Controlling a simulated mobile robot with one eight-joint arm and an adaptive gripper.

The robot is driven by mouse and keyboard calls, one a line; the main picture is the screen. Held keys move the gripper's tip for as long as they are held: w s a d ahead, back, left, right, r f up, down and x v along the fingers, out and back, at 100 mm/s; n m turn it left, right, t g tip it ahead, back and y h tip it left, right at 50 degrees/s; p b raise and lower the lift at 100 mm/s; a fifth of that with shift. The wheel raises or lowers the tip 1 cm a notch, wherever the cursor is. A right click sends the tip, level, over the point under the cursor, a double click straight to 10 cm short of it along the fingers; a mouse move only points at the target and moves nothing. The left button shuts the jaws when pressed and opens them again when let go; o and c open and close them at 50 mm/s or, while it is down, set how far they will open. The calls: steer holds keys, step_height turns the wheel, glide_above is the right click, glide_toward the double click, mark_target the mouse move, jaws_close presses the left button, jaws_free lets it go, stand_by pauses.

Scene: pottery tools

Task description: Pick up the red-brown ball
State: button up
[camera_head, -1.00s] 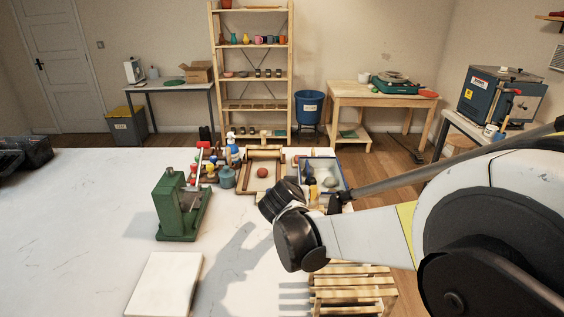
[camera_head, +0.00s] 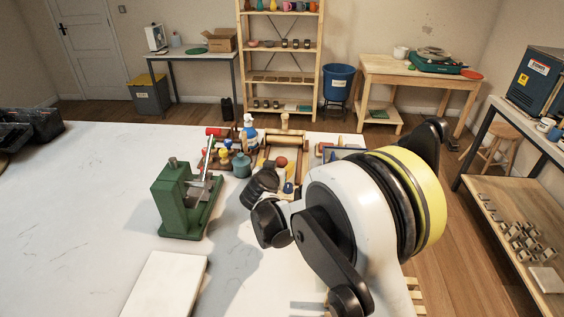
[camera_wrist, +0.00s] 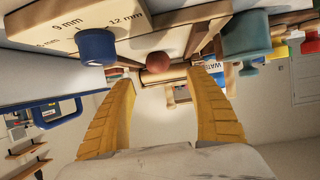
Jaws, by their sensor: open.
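The red-brown ball (camera_head: 281,162) sits in a wooden tray (camera_head: 262,163) on the white table, just beyond my arm's end in the head view. In the wrist view the ball (camera_wrist: 157,62) shows between and slightly beyond my two yellow fingertips. My gripper (camera_wrist: 161,80) is open with nothing between the fingers. The ball appears apart from both fingers, but the exact gap in depth cannot be told.
A teal pot (camera_head: 241,165) stands left of the ball; it is near the right finger in the wrist view (camera_wrist: 245,38). A blue knob (camera_wrist: 95,46) and a board marked in mm (camera_wrist: 75,22) lie at the left there. A green press (camera_head: 184,202) stands left.

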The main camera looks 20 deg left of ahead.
mark_target(282, 162)
steer(key=b+x, duration=0.2)
steer(key=x, duration=0.5)
steer(key=shift+w+f, duration=0.3)
steer(key=shift+r, duration=0.15)
steer(key=shift+d, duration=0.1)
steer(key=c, duration=1.3)
